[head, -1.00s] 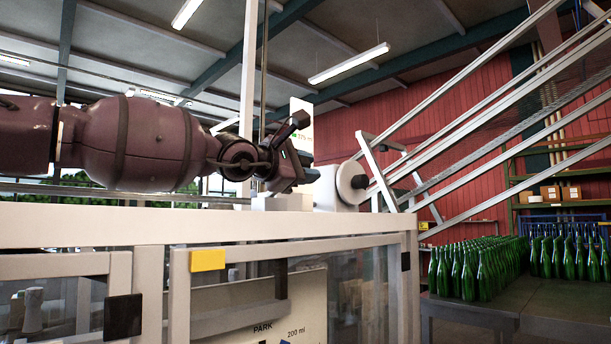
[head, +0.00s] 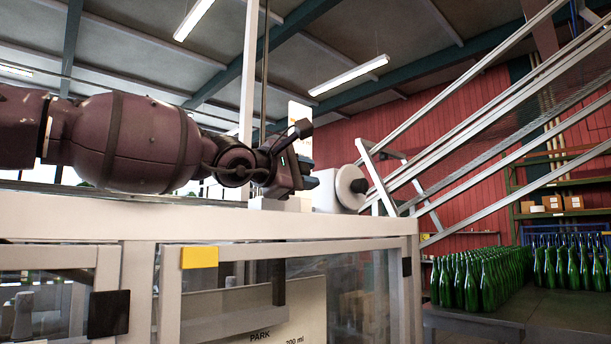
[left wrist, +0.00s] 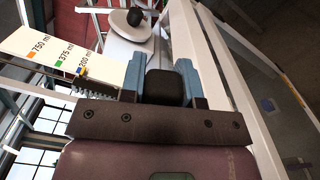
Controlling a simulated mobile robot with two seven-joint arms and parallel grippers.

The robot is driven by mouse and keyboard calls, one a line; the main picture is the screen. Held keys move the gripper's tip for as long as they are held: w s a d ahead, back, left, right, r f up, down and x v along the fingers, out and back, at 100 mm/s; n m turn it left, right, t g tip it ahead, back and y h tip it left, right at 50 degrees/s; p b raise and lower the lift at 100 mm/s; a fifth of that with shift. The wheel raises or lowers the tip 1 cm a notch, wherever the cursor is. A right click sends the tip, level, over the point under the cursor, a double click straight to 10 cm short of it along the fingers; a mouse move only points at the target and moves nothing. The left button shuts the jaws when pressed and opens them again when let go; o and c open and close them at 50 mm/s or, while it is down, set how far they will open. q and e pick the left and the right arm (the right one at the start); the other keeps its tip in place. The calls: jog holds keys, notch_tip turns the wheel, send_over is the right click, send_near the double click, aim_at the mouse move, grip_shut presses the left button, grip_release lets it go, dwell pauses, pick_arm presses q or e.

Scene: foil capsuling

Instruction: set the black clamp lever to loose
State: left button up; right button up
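My left gripper (head: 312,183) reaches in from the left in the head view, at the top of the white machine, close to a white disc (head: 350,187) with a dark knob. In the left wrist view its two blue fingers (left wrist: 160,76) stand on either side of a black block (left wrist: 166,88), which looks like the black clamp lever. The block is close to both fingers; I cannot tell whether they press on it. The gripper hides the lever in the head view. My right gripper is not in view.
A scale plate (left wrist: 62,58) marked 750, 375 and 200 ml lies left of the fingers. The white machine frame (head: 200,222) runs below my arm. Sloping metal rails (head: 455,140) rise to the right. Green bottles (head: 475,275) stand on a table at the lower right.

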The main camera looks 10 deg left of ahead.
pick_arm(q)
jog(key=o, duration=0.5)
jog(key=shift+f, duration=0.15)
jog(key=shift+c, duration=0.2)
jog(key=shift+s+a, duration=0.35)
jog(key=shift+s, duration=0.15)
jog(key=v, duration=0.9)
jog(key=shift+s+a+p, duration=0.25)
jog(key=shift+p, duration=0.15)
